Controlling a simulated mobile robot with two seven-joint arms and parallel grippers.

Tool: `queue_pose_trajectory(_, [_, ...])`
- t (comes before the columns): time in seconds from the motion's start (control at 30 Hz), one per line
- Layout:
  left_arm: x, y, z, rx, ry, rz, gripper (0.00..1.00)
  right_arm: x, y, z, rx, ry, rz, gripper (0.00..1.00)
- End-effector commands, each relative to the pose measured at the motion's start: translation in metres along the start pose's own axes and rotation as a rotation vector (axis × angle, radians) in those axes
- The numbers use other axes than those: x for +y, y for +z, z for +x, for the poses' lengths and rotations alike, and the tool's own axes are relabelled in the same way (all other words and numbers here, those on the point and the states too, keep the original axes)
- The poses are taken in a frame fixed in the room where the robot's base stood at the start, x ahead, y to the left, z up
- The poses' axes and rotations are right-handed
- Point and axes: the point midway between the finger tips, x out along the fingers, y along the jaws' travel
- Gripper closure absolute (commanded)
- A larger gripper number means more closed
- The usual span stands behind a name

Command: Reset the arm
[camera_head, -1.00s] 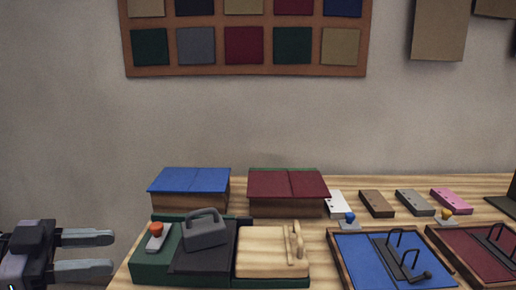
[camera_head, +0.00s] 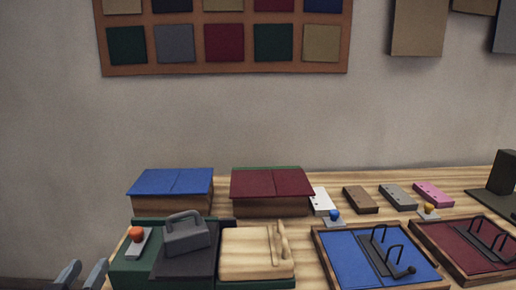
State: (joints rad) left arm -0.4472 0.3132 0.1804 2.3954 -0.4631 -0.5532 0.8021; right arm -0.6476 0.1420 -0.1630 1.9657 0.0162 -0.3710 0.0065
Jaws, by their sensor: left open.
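My left gripper (camera_head: 82,274) shows at the bottom left edge of the head view. Only its two grey fingers are in view, apart from each other with nothing between them. It is left of the table's front corner, beside the green base (camera_head: 133,269). The rest of the left arm is cut off by the frame. My right gripper is not in view.
On the wooden table (camera_head: 386,182) stand a blue-covered box (camera_head: 172,182), a dark red-covered box (camera_head: 270,184), a grey handled block (camera_head: 186,235), a wooden block (camera_head: 252,255), a blue tray (camera_head: 350,262) and a red tray (camera_head: 456,245). Small coloured blocks lie behind the trays.

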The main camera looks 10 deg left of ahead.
Motion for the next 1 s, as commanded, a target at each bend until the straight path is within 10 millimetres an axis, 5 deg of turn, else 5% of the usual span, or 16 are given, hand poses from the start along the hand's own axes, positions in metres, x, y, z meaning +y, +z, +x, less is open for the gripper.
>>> queue_pose_trajectory(0.2, [0.019,0.101,-0.047,-0.488,-0.038,0.091,0.55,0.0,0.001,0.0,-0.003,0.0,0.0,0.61])
queue_pose_trajectory(0.4, [0.047,0.16,-0.107,-0.852,0.075,0.199,0.55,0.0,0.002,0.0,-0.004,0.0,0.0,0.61])
queue_pose_trajectory(0.77, [0.087,0.199,-0.199,-1.243,0.361,0.339,0.55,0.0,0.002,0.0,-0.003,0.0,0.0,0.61])
queue_pose_trajectory(1.0, [0.097,0.209,-0.178,-1.132,0.379,0.319,0.55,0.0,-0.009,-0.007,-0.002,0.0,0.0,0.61])
